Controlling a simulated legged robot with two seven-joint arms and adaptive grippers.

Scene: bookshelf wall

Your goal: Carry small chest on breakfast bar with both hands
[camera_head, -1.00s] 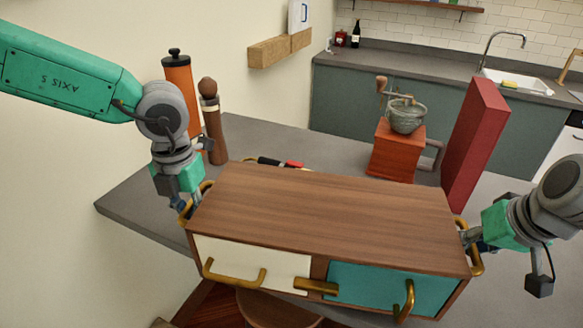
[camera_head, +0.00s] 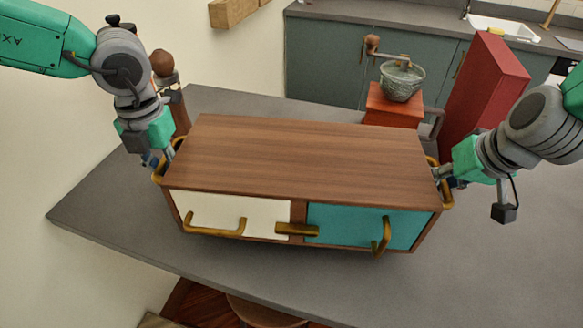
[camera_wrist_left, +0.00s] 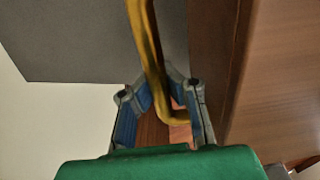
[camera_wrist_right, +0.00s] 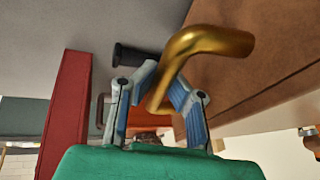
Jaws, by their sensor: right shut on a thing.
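The small chest (camera_head: 310,155) has a brown wood top, a cream front panel and a teal front panel, and brass handles. It is over the grey breakfast bar (camera_head: 90,195), roughly level; I cannot tell whether its underside touches the bar. My left gripper (camera_head: 166,162) has its fingers closed around the brass handle (camera_wrist_left: 146,40) on the chest's left side. My right gripper (camera_head: 440,177) is shut on the brass handle (camera_wrist_right: 205,42) on its right side. The chest's back side is hidden in the head view.
A red box with a grinder bowl (camera_head: 402,80) and a tall red block (camera_head: 485,85) stand behind the chest, on the right. A brown mill (camera_head: 165,65) stands behind my left arm. The bar is clear in front and right. A stool (camera_head: 265,312) is below.

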